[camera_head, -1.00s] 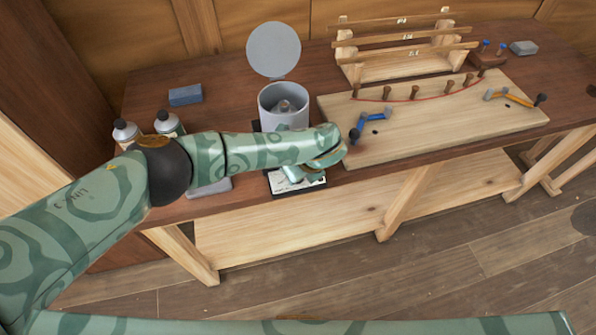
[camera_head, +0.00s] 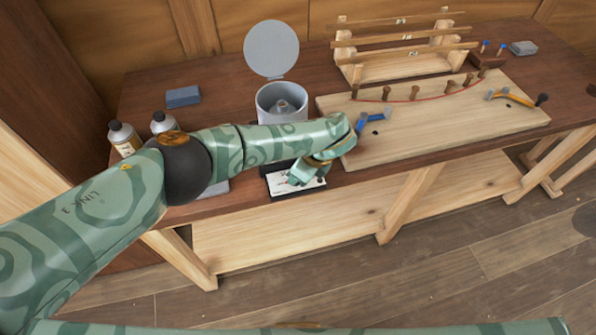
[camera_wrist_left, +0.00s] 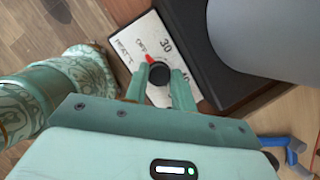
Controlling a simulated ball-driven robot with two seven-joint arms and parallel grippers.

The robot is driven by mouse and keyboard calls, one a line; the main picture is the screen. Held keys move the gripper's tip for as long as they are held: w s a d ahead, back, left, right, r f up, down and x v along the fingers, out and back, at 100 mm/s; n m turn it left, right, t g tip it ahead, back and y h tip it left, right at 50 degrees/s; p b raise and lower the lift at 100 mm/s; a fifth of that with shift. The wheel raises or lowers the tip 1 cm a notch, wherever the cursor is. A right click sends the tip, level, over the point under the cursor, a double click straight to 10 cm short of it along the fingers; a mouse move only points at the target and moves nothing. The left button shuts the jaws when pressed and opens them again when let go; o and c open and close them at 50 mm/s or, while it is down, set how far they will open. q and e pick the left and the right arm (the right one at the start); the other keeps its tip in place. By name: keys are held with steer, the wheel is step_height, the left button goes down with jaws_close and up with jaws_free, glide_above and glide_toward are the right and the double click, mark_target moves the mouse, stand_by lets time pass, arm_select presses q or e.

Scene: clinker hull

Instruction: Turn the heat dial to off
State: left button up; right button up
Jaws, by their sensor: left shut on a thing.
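The heat dial is a small black knob (camera_wrist_left: 159,74) with a red pointer (camera_wrist_left: 150,59), in the left wrist view. It sits on a white panel (camera_wrist_left: 148,38) marked HEAT °C, OFF, 30 and 40. The red pointer points at or very near the OFF mark. My left gripper (camera_wrist_left: 160,80) is shut on the knob, one finger on each side. In the head view my left gripper (camera_head: 300,176) is over the white panel (camera_head: 312,184) at the table's front edge and hides the knob. My right gripper is not in view.
A grey pot (camera_head: 266,102) with its round lid (camera_head: 271,49) raised stands behind the panel. A wooden board (camera_head: 440,125) with a blue clamp (camera_head: 374,118) lies to the right. Two bottles (camera_head: 123,137) and a blue block (camera_head: 183,97) are at the left.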

arm_select(q)
steer(key=o, duration=1)
steer(key=shift+d+r, duration=0.1)
steer(key=shift+d+r, duration=0.1)
steer(key=shift+r, duration=0.2)
steer(key=p+v, duration=0.2)
steer(key=v, duration=1.3)
steer(key=shift+s+d+r, duration=0.15)
steer(key=shift+r, duration=0.05)
